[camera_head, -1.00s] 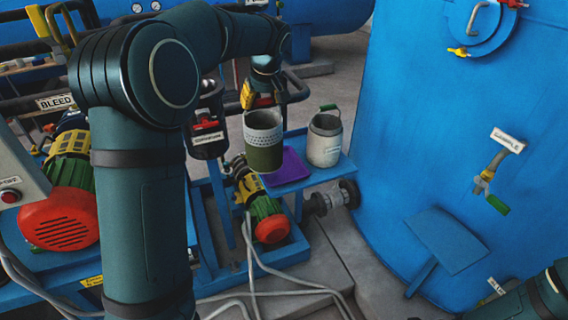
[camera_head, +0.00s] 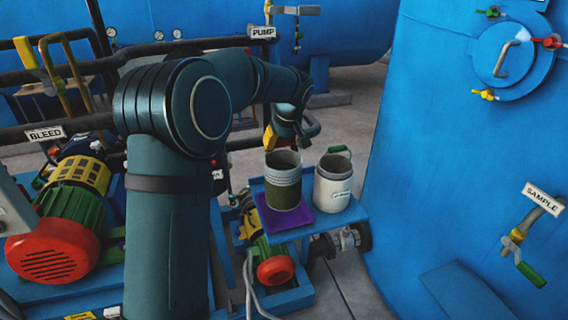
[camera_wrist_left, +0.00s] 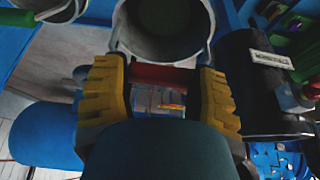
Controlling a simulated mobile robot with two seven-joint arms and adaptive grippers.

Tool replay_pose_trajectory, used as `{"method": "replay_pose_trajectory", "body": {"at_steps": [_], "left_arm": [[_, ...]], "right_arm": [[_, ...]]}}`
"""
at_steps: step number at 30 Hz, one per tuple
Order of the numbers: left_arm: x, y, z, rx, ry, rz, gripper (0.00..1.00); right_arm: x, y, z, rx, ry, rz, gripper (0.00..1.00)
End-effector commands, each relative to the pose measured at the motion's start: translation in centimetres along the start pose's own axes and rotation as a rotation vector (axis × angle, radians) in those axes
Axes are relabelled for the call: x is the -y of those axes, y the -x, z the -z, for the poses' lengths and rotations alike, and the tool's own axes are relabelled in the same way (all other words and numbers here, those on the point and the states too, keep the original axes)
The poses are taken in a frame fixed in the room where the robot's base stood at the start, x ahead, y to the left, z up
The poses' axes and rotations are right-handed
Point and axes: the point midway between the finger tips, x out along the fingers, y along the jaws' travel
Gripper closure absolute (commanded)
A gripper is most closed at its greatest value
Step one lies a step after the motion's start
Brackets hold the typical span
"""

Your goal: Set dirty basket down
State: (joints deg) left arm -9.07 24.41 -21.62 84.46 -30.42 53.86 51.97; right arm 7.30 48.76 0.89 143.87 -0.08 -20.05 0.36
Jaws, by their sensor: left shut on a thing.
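The dirty basket (camera_head: 284,194), a grey can with an olive-green lower part, is upright over the purple mat (camera_head: 272,222) on the blue shelf. I cannot tell whether its bottom touches the mat. My left gripper (camera_head: 272,138) is above the basket at its back left. In the left wrist view, the gripper's yellow fingers (camera_wrist_left: 160,90) are shut on the basket's red handle bar (camera_wrist_left: 163,75). The basket's open rim (camera_wrist_left: 163,54) lies just beyond the fingers. My right gripper is not in view.
A white can (camera_head: 330,188) with a green handle stands close to the right on the same blue shelf (camera_head: 348,217). The large blue tank (camera_head: 440,160) is farther right. A red and green pump (camera_head: 270,262) sits below the shelf. Dark pipes run behind my left arm.

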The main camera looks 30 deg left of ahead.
Motion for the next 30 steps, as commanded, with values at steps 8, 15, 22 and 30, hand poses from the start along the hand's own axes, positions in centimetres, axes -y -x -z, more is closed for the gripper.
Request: {"method": "replay_pose_trajectory", "body": {"at_steps": [8, 15, 22, 30], "left_arm": [[0.0, -3.0, -1.2, 0.001, 0.0, 0.001, 0.83], [0.0, -4.6, -1.9, -0.002, 0.002, -0.002, 0.82], [0.0, -4.6, -1.9, 0.0, 0.001, 0.0, 0.16], [0.0, -4.6, -1.9, 0.0, 0.001, 0.0, 0.1]], "right_arm": [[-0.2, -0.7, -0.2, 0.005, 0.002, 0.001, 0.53], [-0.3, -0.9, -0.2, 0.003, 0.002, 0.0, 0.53], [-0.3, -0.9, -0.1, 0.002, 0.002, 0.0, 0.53], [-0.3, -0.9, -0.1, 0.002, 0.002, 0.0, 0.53]]}}
